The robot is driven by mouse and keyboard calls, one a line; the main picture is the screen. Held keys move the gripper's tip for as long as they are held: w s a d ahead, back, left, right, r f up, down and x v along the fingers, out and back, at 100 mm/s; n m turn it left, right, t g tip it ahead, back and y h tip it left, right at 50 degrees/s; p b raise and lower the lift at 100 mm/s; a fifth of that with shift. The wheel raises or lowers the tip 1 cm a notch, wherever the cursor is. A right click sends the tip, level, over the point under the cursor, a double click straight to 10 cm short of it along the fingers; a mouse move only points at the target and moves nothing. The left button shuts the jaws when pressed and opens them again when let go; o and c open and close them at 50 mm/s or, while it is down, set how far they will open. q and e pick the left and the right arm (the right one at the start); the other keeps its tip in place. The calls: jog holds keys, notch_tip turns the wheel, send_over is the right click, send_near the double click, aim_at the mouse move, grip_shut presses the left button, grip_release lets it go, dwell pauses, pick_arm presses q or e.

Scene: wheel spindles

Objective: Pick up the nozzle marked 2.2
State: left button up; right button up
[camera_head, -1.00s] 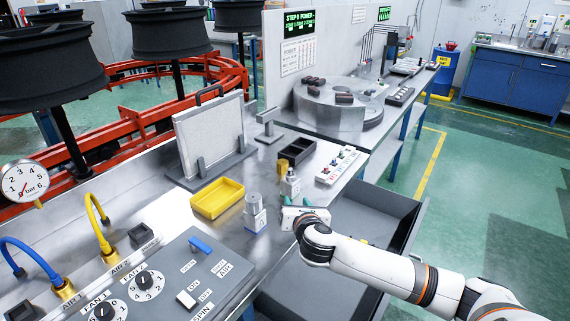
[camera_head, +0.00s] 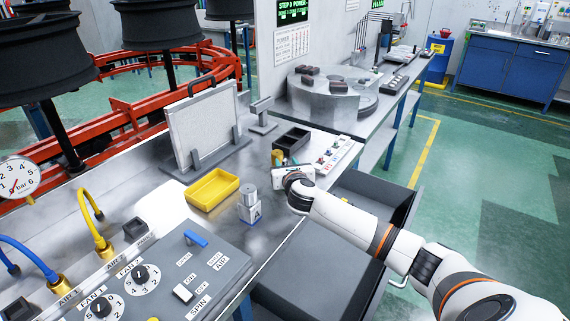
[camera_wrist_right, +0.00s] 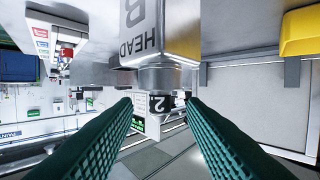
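In the right wrist view a metal nozzle (camera_wrist_right: 160,78) carries a black band (camera_wrist_right: 161,104) with a "2" and a point; the rest of the mark is cut off from sight. It sits on a metal block (camera_wrist_right: 148,32) marked "HEAD B", which appears upside down. My right gripper (camera_wrist_right: 159,102) is open, its green fingers on either side of the nozzle's band with visible gaps. In the head view the right gripper's body (camera_head: 293,174) covers this block and nozzle. My left gripper is not in view.
A second block (camera_head: 250,214) marked "A", with a metal cylinder on top, stands left of the gripper. An open grey drawer (camera_head: 362,190) lies under the arm.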

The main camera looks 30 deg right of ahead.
jog(key=x, duration=0.2)
jog(key=shift+w+d+f, duration=0.1)
jog(key=shift+w, duration=0.2)
grip_shut()
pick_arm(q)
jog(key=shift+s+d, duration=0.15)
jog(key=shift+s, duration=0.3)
